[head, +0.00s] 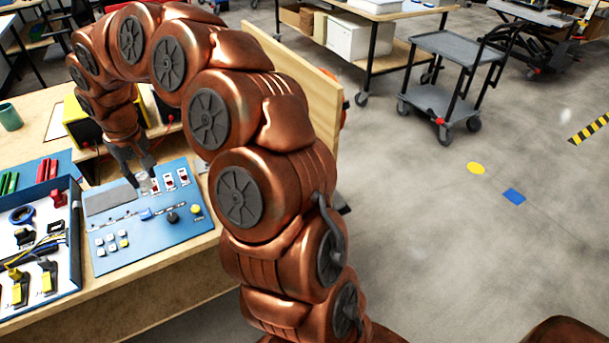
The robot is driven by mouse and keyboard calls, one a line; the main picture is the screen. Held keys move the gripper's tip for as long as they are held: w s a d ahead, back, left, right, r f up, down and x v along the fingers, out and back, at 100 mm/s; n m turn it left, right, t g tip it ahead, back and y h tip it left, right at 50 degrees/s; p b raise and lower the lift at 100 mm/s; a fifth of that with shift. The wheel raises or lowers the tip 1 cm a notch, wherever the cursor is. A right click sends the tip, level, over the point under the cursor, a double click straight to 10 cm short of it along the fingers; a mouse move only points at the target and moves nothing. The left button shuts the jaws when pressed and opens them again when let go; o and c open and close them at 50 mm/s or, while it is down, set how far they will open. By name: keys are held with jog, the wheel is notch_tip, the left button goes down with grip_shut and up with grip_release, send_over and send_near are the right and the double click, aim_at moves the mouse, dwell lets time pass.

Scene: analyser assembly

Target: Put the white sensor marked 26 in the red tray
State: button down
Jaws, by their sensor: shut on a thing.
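My gripper (143,178) is above the upper edge of the blue panel (160,235), pointing down. It is shut on a small pale part that is mostly hidden between the fingers. Beside it, a row of small white pieces with dark red faces (169,181) sits on the panel. I cannot read any number, so I cannot tell which is marked 26. No red tray can be made out for certain. Small red pieces (47,170) lie on a blue mat at the far left.
A light tray (68,275) of switches and connectors stands left of the panel on the wooden bench (165,285). Small buttons and knobs rise from the panel. A green cup (10,117) stands behind. A wooden board (300,75) rises behind my arm. A grey cart (455,50) stands on the floor.

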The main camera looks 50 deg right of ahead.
jog(key=s+d+f+n+b, duration=0.1)
jog(key=s+d+f+n, duration=0.1)
jog(key=s+d, duration=0.65)
jog(key=s+d+f+n+b, duration=0.1)
jog(key=s+d+f+n, duration=0.15)
jog(key=s+d, duration=0.6)
jog(key=shift+y, duration=0.4)
jog(key=d, duration=0.5)
jog(key=d+f+p, duration=0.1)
jog(key=d, duration=1)
jog(key=shift+w+f+p, duration=0.15)
jog(key=shift+w+p, duration=0.05)
jog(key=shift+p, duration=0.1)
jog(key=shift+f+p, duration=0.35)
jog(key=shift+f, duration=1.4)
jog(key=shift+f+b, duration=0.45)
jog(key=shift+f, duration=0.15)
jog(key=c, duration=0.8)
grip_release()
jog(key=shift+c, duration=0.2)
jog(key=shift+a, duration=0.1)
